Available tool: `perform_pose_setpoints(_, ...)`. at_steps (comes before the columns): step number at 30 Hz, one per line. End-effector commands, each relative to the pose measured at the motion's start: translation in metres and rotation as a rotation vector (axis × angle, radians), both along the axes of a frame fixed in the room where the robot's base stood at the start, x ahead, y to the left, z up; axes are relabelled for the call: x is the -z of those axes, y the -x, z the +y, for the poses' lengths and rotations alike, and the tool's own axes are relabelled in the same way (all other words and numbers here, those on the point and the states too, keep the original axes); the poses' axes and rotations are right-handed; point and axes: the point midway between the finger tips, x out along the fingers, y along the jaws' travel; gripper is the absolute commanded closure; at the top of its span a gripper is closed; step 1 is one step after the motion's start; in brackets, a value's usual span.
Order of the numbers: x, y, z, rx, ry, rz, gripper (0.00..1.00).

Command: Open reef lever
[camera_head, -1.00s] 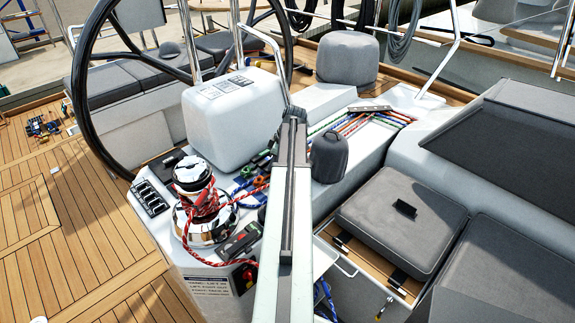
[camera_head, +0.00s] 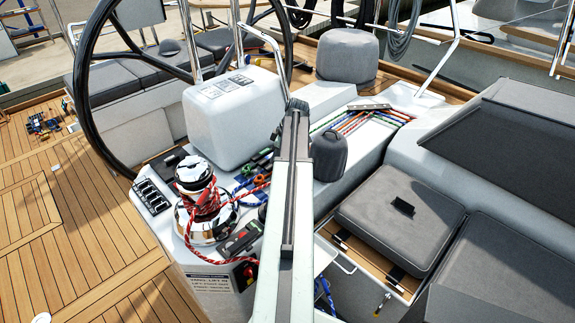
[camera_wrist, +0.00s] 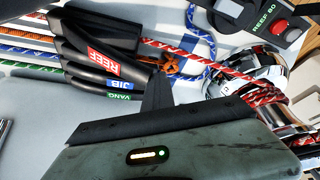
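The reef lever (camera_wrist: 105,62) shows in the wrist view at upper left, a black handle with a red REEF label. It lies beside black levers labelled JIB (camera_wrist: 120,84) and VANG (camera_wrist: 118,96), and looks closed flat along its ropes. In the head view, the lever bank (camera_head: 262,158) is partly hidden behind my arm. My gripper (camera_wrist: 157,92) shows in the wrist view as a dark body with a lit indicator along the bottom and a dark finger-like part pointing up, just right of the labels. Its opening is not clear, and I cannot tell whether it touches the lever.
A chrome winch (camera_head: 202,205) wrapped in red rope stands left of my arm. A switch panel (camera_wrist: 262,25) marked REEF 80 has a red button. A white covered pedestal (camera_head: 232,115) and a grey covered winch (camera_head: 329,158) stand close by. Teak deck (camera_head: 70,230) is open at left.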

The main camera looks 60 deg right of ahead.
Motion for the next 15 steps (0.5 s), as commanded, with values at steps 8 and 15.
perform_pose_setpoints(8,-0.009,0.005,-0.013,0.007,0.013,0.007,1.00)
perform_pose_setpoints(15,-0.014,0.008,-0.019,0.006,0.012,0.007,1.00)
